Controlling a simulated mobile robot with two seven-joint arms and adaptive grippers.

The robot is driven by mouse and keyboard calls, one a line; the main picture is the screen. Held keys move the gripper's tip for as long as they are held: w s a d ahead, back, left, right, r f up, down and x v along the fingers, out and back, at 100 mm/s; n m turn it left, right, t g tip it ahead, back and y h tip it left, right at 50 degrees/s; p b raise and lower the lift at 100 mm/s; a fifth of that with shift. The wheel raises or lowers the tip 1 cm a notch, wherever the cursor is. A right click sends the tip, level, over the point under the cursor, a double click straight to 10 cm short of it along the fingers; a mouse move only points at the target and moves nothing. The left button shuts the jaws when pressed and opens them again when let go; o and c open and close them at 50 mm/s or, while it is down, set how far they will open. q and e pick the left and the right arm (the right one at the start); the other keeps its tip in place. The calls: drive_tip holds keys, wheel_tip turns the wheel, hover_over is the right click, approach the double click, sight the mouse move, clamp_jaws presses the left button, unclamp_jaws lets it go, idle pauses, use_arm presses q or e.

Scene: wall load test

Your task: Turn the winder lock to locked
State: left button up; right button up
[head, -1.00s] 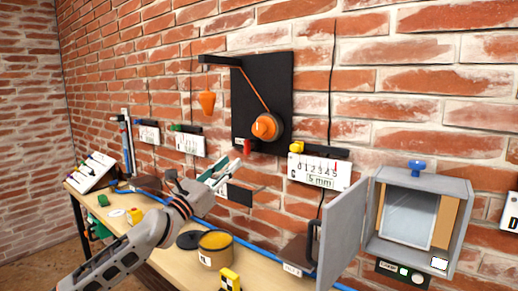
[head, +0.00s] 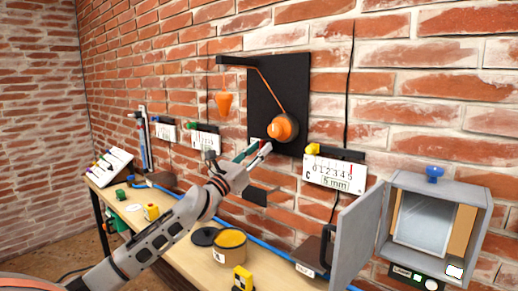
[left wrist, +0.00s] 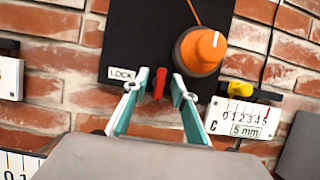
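The winder is a black board (head: 292,80) on the brick wall with an orange knob (head: 281,128); the knob also shows in the left wrist view (left wrist: 203,50). Below and left of the knob is a small red lever (left wrist: 160,83), standing about upright, with a LOCK label (left wrist: 122,74) to its left. My left gripper (head: 262,150) is open at the board's lower edge. In the left wrist view its fingertips (left wrist: 157,82) stand on either side of the lever, with gaps visible. In the head view the fingers largely hide the lever. My right gripper is not in view.
An orange weight (head: 223,104) hangs left of the board. A gauge card marked C (head: 334,173) with a yellow piece (head: 312,149) is at the right. Below are an open grey cabinet (head: 483,215) and the workbench (head: 190,257) with a yellow tin (head: 229,252).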

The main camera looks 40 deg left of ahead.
use_arm(q)
drive_tip(key=shift+w, duration=0.1)
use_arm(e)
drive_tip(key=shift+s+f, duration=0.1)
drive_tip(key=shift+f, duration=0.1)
use_arm(q)
clamp_jaws()
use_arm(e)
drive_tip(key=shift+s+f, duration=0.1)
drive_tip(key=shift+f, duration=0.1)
